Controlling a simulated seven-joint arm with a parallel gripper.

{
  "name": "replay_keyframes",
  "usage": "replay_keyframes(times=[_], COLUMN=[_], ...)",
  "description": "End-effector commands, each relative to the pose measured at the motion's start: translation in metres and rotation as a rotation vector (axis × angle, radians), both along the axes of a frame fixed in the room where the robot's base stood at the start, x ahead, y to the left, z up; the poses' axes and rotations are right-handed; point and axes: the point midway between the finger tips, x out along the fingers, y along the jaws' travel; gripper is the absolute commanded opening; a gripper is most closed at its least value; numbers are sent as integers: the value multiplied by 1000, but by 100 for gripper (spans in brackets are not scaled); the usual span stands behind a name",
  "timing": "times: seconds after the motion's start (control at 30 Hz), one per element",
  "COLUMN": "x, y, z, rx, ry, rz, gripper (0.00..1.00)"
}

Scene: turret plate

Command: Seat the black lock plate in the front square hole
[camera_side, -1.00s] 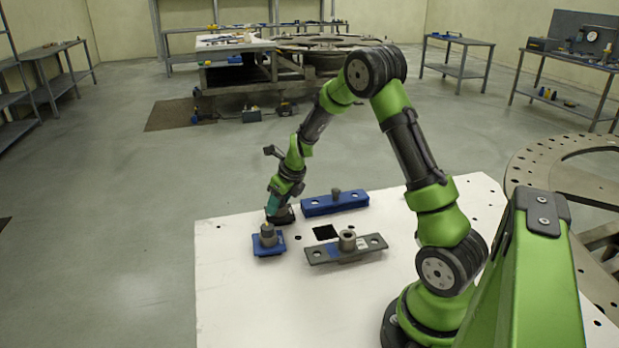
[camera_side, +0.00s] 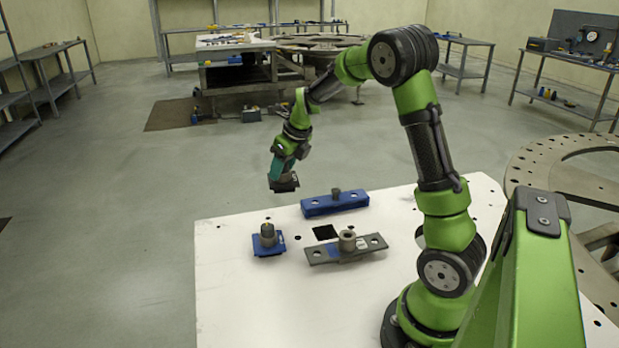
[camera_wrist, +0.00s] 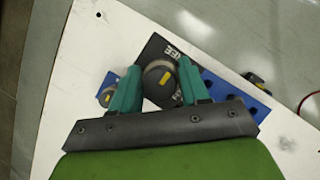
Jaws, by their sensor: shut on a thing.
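The black lock plate (camera_side: 284,186) hangs under my gripper (camera_side: 284,176), clear above the white table's far left edge. In the wrist view the black plate (camera_wrist: 160,46) carries pale lettering and a round grey knob (camera_wrist: 158,80). The two teal fingers of my gripper (camera_wrist: 158,88) are shut on that knob, one on each side. A black square opening (camera_side: 326,232) shows in the table between the blue bar and the grey bar. It lies to the right of and below the held plate in the side view, with nothing in it.
A blue square plate with a grey knob (camera_side: 267,242) sits left of the opening. A blue bar with a knob (camera_side: 335,203) lies behind it, and a grey bar with a hollow boss (camera_side: 346,248) in front. The white table (camera_side: 250,305) is clear at front left.

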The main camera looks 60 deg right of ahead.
Motion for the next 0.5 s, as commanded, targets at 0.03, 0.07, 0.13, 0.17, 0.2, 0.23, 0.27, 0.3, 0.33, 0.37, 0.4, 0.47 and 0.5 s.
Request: replay_keyframes(times=[0.03, 0.07, 0.13, 0.17, 0.2, 0.23, 0.27, 0.3, 0.33, 0.37, 0.4, 0.47, 0.5], x=[-14, -23, -47, -58, -71, -81, -90, -100, -107, -113, -119, -124, -124], y=[-6, -9, -14, -15, -15, -15, -15, -13, -11, -10, -7, -4, -4], z=[2, 2, -2, -4, -8, -11, -14, -19, -22, -25, -30, -34, -36], rx=[10, 15, 24, 27, 28, 29, 29, 29, 27, 26, 22, 13, 6], ry=[-2, -2, -2, -2, -2, -2, -1, 1, 2, 3, 8, 12, 13], rz=[-25, -36, -45, -45, -41, -34, -28, -15, -3, 8, 29, 59, 74], gripper=[4, 4, 4, 4, 4, 4, 4, 4, 4, 4, 4, 4, 4])
